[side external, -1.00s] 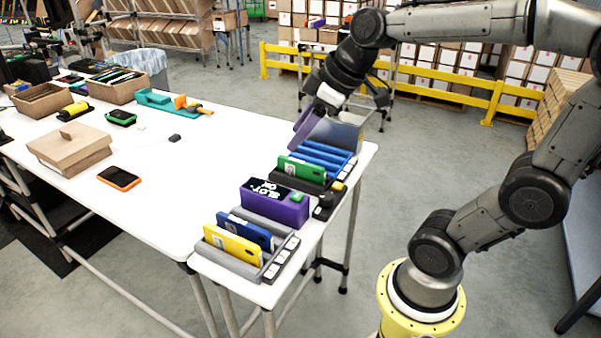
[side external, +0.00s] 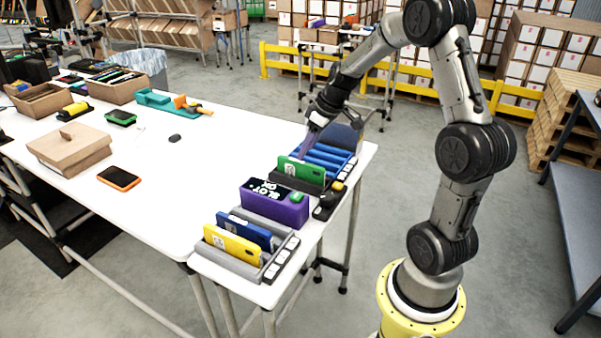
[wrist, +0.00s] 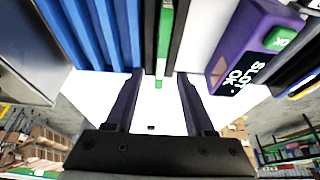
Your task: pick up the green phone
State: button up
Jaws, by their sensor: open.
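The green phone (side external: 302,170) stands upright on edge in a dark slotted holder (side external: 328,186) near the right end of the white table. In the wrist view the green phone (wrist: 164,32) shows as a narrow strip between two dark holder walls, in line with the gap between my fingers. My gripper (side external: 304,152) is open and empty, with its purple fingers just behind and above the phone in the side view. In the wrist view the gripper (wrist: 160,74) has one fingertip to each side of the phone's line. Whether the fingers touch anything cannot be told.
A blue slotted rack (side external: 325,155) stands close behind the phone. A purple box (side external: 275,204) marked "SLOT OK" is in front. A grey holder (side external: 232,263) with a blue phone (side external: 245,232) and a yellow phone (side external: 232,246) is nearer. The table's middle (side external: 195,180) is mostly clear.

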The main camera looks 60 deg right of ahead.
aim_at(301, 162)
jog(key=shift+x, duration=3.3)
jog(key=shift+s+a, duration=0.1)
grip_shut()
